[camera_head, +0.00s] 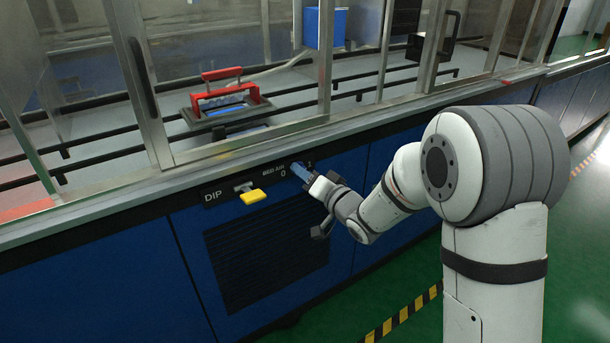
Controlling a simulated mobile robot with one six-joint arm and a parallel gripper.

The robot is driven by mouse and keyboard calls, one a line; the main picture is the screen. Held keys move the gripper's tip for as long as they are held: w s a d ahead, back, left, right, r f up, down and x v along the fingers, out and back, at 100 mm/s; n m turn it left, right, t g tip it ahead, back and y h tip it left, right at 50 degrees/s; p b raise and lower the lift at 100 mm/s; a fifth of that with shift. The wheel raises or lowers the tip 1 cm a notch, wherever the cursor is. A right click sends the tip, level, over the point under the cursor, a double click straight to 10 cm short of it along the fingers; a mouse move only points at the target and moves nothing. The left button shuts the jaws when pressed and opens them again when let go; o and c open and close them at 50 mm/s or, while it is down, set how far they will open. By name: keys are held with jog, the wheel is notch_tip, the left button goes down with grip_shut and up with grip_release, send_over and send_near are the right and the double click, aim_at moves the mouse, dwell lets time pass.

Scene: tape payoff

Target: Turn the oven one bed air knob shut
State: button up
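The knob's visible part slants from upper left to lower right. My gripper (311,181) is right at the knob's lower right end, reaching in from the right. Its fingers partly cover that end. I cannot tell whether they are touching the knob or closed on it. No "oven one" marking is readable.
A yellow handle (253,196) beside a "DIP" label sticks out left of the knob. A vent grille (262,250) is below. Glass doors with metal frames (325,60) stand above the ledge. Behind them, a red-handled frame (230,90) sits by dark rails. Green floor is at lower right.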

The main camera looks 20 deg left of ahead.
jog(key=c, duration=0.7)
jog(key=shift+a, duration=0.2)
jog(key=shift+c, duration=0.6)
jog(key=shift+d+f, duration=0.1)
jog(key=shift+d, duration=0.05)
jog(key=shift+n+b, duration=0.3)
jog(key=shift+b, duration=0.1)
jog(key=shift+s+n+t+h+b, duration=0.15)
jog(key=shift+n+h+b, duration=0.3)
jog(key=shift+n+b, duration=3.4)
jog(key=shift+w+n+t+h+b, duration=0.15)
jog(key=shift+n+h+b, duration=0.3)
jog(key=shift+n+b, duration=3.4)
jog(key=shift+s+n+p, duration=0.1)
jog(key=shift+n+p, duration=0.35)
jog(key=shift+n, duration=0.15)
